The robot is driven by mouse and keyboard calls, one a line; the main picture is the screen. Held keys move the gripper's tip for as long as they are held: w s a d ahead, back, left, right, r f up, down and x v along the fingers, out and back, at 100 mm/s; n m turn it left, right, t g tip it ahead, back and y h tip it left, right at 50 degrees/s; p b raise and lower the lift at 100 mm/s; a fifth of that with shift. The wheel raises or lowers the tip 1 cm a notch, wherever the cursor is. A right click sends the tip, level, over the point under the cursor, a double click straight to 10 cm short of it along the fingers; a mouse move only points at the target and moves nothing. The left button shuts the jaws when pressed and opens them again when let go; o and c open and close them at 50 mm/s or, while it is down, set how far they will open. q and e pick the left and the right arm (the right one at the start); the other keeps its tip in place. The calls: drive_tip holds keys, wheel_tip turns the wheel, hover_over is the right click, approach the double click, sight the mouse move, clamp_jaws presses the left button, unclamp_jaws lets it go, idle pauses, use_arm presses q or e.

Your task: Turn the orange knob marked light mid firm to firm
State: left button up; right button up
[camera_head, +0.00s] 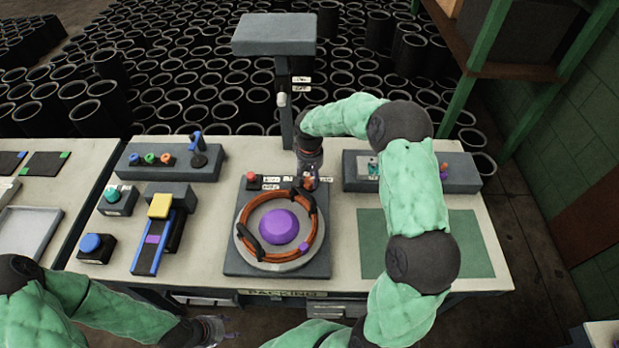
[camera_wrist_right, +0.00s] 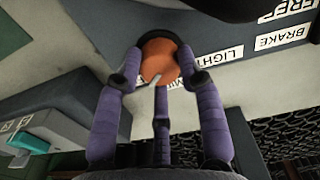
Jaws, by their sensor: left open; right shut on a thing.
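The orange knob (camera_wrist_right: 158,58) sits between the purple fingers of my right gripper (camera_wrist_right: 156,77) in the right wrist view. The fingers press on it from both sides. A pale pointer mark on the knob points toward the bottom of that view. The LIGHT label (camera_wrist_right: 222,55) shows beside it; a second label is mostly hidden behind a finger, and I cannot read a firm label. In the head view my right gripper (camera_head: 308,178) is at the knob, behind the round turntable, and mostly covers it. My left gripper (camera_head: 214,328) is open and empty at the front edge.
The turntable (camera_head: 240,262) carries an orange ring and a purple dome. BRAKE and FREE labels (camera_wrist_right: 283,37) lie near. A green mat (camera_head: 470,245) is at right.

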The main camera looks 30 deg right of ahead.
sight(309, 180)
idle(0.3)
drive_tip(key=o, duration=1.1)
drive_tip(key=shift+o, duration=0.2)
wheel_tip(309, 180, up, 12)
